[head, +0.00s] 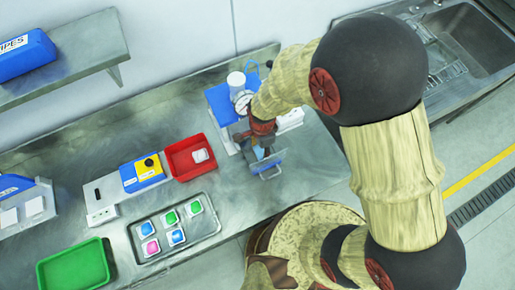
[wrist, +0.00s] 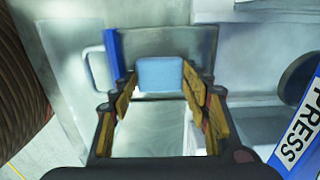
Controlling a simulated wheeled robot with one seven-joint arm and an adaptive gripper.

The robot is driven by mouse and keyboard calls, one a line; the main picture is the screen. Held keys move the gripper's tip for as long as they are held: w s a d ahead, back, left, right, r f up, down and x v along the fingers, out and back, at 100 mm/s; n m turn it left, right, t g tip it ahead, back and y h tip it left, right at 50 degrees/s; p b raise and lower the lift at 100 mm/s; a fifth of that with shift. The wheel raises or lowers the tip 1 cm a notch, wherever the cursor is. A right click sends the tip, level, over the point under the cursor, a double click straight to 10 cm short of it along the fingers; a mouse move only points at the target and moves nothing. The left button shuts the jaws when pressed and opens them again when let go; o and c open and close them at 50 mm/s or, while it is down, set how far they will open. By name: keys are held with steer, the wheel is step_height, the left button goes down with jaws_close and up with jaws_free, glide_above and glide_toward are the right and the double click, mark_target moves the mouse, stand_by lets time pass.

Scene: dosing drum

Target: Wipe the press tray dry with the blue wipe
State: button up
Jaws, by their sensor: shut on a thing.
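My gripper (wrist: 160,84) is shut on the blue wipe (wrist: 160,72), a light blue pad between its fingertips in the wrist view. The press tray (wrist: 150,135) shows as a pale shiny surface below and between the fingers, with a blue edge and a light handle to the left. In the head view my gripper (head: 262,144) points down over the press tray (head: 270,166) at the front of the press (head: 219,103). The fingers partly hide the tray. I cannot tell whether the wipe touches it, or whether it is wet.
The blue press body stands close behind my gripper; its label (wrist: 301,137) is at the right in the wrist view. A red bin (head: 178,146), a metal tray of colored pods (head: 150,253) and a green bin (head: 75,272) lie left. A sink (head: 475,40) is at right.

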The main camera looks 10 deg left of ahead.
steer(key=shift+w+d, duration=0.3)
steer(key=shift+d, duration=0.3)
steer(key=shift+s+a+r, duration=0.1)
steer(key=shift+s+a, duration=0.4)
steer(key=shift+a, duration=0.4)
steer(key=shift+s+a+r, duration=0.1)
steer(key=shift+s+a, duration=0.4)
steer(key=shift+a, duration=0.4)
steer(key=shift+d, duration=0.1)
steer(key=shift+w+d+r+p, duration=0.3)
steer(key=shift+d+p, duration=0.05)
steer(key=shift+d, duration=0.1)
steer(key=shift+w+d+r+p, duration=0.25)
steer(key=shift+d+r+p, duration=0.05)
steer(key=shift+d+p, duration=0.1)
step_height(320, 180, up, 16)
steer(key=w+a+p, duration=0.1)
steer(key=p, duration=0.9)
steer(key=shift+w+p, duration=0.35)
